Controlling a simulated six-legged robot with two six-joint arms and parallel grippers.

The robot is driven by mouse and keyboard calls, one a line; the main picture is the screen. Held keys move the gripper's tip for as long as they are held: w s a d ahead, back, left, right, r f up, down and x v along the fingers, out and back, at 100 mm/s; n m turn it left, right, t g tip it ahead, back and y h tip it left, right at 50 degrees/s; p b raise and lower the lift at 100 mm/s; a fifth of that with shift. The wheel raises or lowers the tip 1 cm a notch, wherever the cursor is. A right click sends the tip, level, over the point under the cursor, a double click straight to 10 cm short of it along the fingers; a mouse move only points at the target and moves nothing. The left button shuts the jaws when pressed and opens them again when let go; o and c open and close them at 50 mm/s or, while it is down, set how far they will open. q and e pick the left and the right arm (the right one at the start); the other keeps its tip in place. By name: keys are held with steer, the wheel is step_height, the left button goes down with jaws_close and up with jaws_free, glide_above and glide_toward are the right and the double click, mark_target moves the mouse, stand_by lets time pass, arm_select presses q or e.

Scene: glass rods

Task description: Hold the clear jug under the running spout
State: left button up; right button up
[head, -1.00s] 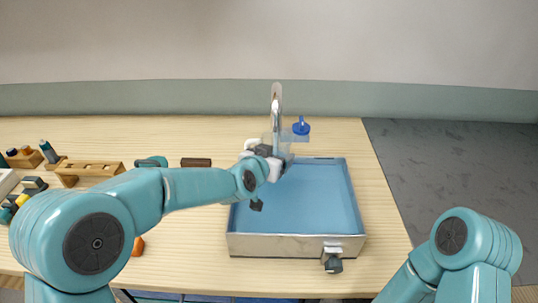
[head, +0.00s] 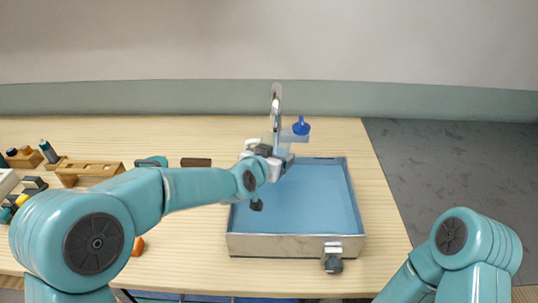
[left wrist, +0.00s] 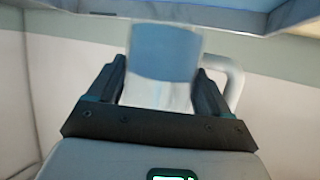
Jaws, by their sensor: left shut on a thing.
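The clear jug (left wrist: 165,52) stands between the two dark fingers of my left gripper (left wrist: 160,74) in the left wrist view, with its pale curved handle at the right. The fingers are shut on it. A blue area shows in the jug; I cannot tell whether it is water or the background. In the head view my left gripper (head: 269,158) holds the jug at the back of the blue basin, just below the metal spout (head: 276,96). A stream is too small to make out, and the gripper partly hides the jug. My right gripper is out of view.
The metal-walled basin (head: 297,246) has a blue, empty-looking floor and a grey fitting (head: 333,264) at its front. A blue knob (head: 301,126) sits right of the spout. A wooden rack (head: 90,168) and several small items lie at the left.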

arm_select(q)
steer(key=s+b, duration=0.1)
steer(key=s, duration=1.3)
